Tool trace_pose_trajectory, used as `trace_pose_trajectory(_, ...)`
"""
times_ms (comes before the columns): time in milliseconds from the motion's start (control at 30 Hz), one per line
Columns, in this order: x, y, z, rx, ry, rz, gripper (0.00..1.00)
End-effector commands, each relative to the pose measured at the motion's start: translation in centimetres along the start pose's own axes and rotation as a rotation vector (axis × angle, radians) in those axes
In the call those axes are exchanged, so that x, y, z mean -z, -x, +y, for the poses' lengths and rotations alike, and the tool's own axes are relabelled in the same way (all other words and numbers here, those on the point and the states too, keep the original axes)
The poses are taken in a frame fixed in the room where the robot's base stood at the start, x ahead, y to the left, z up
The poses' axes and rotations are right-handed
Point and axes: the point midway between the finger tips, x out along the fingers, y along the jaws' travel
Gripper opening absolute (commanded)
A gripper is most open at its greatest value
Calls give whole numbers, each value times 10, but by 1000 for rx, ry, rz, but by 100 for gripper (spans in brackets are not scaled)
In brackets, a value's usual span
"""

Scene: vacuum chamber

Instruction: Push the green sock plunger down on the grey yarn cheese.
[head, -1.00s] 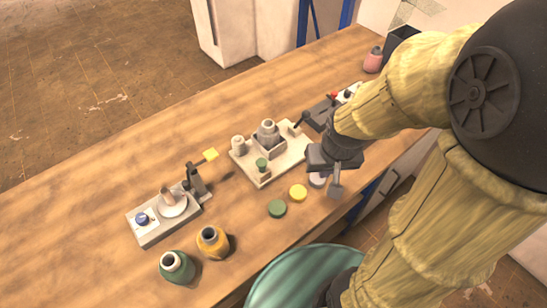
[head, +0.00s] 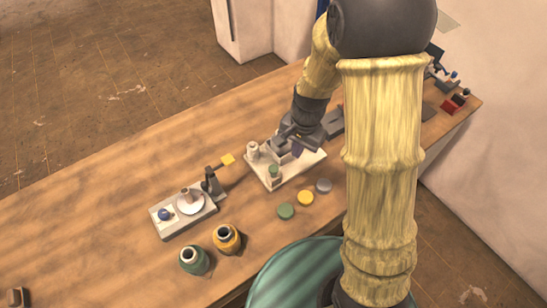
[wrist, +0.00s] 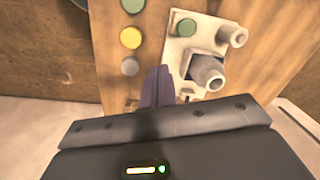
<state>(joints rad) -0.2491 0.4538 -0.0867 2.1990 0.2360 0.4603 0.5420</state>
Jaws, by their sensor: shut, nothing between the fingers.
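A pale board (head: 296,172) on the wooden bench carries a small green-topped piece (head: 273,170), which I take for the green sock plunger. It also shows in the wrist view (wrist: 187,27), at the board's near corner. A grey hollow cylinder (wrist: 207,72), probably the grey yarn cheese, sits in a block on the board; my arm partly covers it in the head view. My gripper (wrist: 157,85) is shut and empty, fingers pointing down over or beside the board's edge. It is beside the grey cylinder, apart from the green piece. Its height is hard to tell.
A pale cylinder (head: 252,150) stands on the same board. Green (head: 286,211), yellow (head: 305,197) and grey (head: 323,185) discs lie in front. A lever fixture (head: 185,210), a green jar (head: 194,260) and a yellow jar (head: 227,238) are left.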

Motion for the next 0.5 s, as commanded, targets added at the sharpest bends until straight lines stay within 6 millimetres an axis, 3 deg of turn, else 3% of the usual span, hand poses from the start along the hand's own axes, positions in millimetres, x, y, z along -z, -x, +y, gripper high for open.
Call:
trace_pose_trajectory(100,-2,-2,-32,-31,-136,-44,0)
trace_pose_trajectory(200,-4,-11,-49,-49,-227,-63,0)
trace_pose_trajectory(500,-5,-22,-59,-60,-290,-74,0)
